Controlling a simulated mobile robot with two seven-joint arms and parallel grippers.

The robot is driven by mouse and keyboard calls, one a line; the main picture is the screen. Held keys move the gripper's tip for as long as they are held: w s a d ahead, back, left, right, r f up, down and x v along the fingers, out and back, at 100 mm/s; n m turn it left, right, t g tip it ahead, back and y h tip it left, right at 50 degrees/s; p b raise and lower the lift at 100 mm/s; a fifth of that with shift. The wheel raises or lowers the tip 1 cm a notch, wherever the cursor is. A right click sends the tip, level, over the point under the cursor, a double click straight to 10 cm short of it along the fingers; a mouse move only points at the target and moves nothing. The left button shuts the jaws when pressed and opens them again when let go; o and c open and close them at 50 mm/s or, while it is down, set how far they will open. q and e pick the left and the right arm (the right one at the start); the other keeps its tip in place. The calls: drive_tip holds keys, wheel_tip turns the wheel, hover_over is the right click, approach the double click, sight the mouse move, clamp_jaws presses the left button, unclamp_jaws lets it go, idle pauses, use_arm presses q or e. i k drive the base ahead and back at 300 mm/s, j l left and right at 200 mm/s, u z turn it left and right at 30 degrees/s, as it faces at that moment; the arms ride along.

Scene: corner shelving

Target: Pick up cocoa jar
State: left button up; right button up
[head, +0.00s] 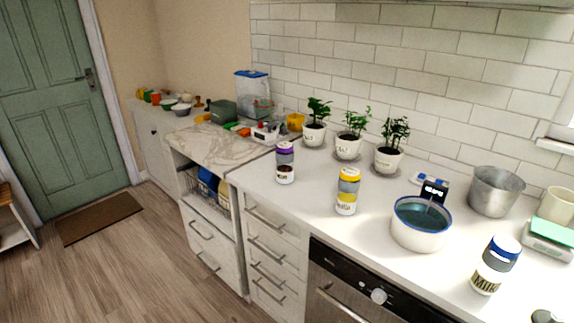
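Three lidded jars stand upright on the white counter (325,200). The jar with a purple lid and a dark brown lower part (285,164) stands near the counter's left end and looks like the cocoa jar; its label is too small to read. A yellow-lidded jar (347,192) stands to its right. A blue-lidded jar labelled Milk (495,265) stands at the front right. Neither of my grippers is in view.
A white pot with a blue rim (421,225) stands between the yellow-lidded and Milk jars. Several potted plants (348,148) line the back wall. A metal bucket (494,190) and a green-topped scale (550,238) are at the right. The counter around the purple-lidded jar is clear.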

sight(285, 152)
drive_tip(key=j+z, duration=0.1)
drive_tip(key=z, duration=0.4)
drive_tip(key=i+j+z, duration=0.1)
drive_tip(key=z, duration=0.4)
drive_tip(key=j+z, duration=0.3)
drive_tip(key=j, duration=0.15)
drive_tip(key=j+z, duration=0.6)
drive_tip(key=j, duration=1.25)
drive_tip(key=k+j, duration=0.15)
drive_tip(key=j, duration=0.3)
